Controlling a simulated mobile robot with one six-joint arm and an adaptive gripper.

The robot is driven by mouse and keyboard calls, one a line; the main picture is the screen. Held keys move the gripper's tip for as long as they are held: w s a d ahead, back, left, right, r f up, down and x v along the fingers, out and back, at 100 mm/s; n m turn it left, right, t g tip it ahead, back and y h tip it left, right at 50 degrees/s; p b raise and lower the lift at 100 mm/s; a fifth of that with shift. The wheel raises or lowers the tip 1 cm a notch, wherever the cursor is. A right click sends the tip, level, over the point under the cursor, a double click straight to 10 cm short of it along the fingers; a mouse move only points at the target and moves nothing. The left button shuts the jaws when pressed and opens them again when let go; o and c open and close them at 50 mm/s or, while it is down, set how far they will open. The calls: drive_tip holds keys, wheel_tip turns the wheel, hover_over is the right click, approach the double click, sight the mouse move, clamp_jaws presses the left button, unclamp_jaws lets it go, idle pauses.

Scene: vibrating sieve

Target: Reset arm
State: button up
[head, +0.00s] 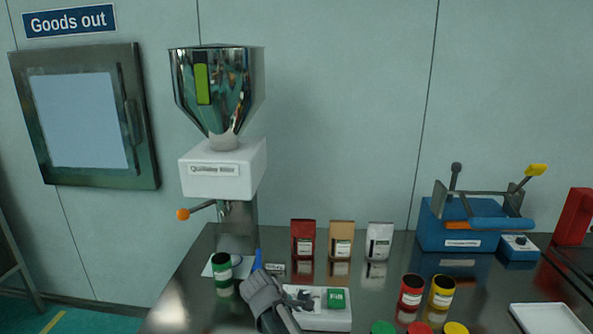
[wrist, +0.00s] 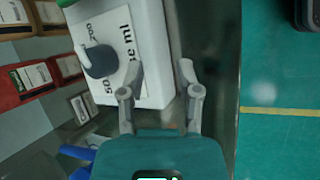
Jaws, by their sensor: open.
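I cannot tell whether the fingers touch the box.
A steel-hopper filler (head: 222,168) with an orange-tipped lever stands behind the green jar. Pouches (head: 303,240) stand at the back. A red jar (head: 411,291) and yellow jar (head: 441,292) stand right. A blue machine (head: 450,225) and white tray (head: 548,318) lie farther right.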

drive_tip(key=s+d+m, duration=0.1)
drive_tip(key=d+m, duration=0.1)
drive_tip(key=d, duration=0.1)
drive_tip(key=s+d+m+g+y+p, duration=0.1)
drive_tip(key=d+m, duration=0.1)
drive_tip(key=d, duration=0.1)
drive_tip(key=s+d+m+g+y, duration=0.1)
drive_tip(key=s+d+m, duration=0.1)
drive_tip(key=d, duration=0.1)
drive_tip(key=shift+d+f+m, duration=0.2)
drive_tip(key=shift+d+m, duration=0.15)
drive_tip(key=shift+m, duration=0.05)
drive_tip(key=s+d+m+g+y+p, duration=0.1)
drive_tip(key=s+d+m+y+p, duration=0.1)
drive_tip(key=s+d+m, duration=0.3)
drive_tip(key=shift+s+d+r+m+y, duration=0.2)
drive_tip(key=shift+d+r+m+y, duration=0.2)
drive_tip(key=shift+d+m+y, duration=0.75)
drive_tip(key=shift+d+m+h, duration=0.25)
drive_tip(key=shift+c, duration=0.3)
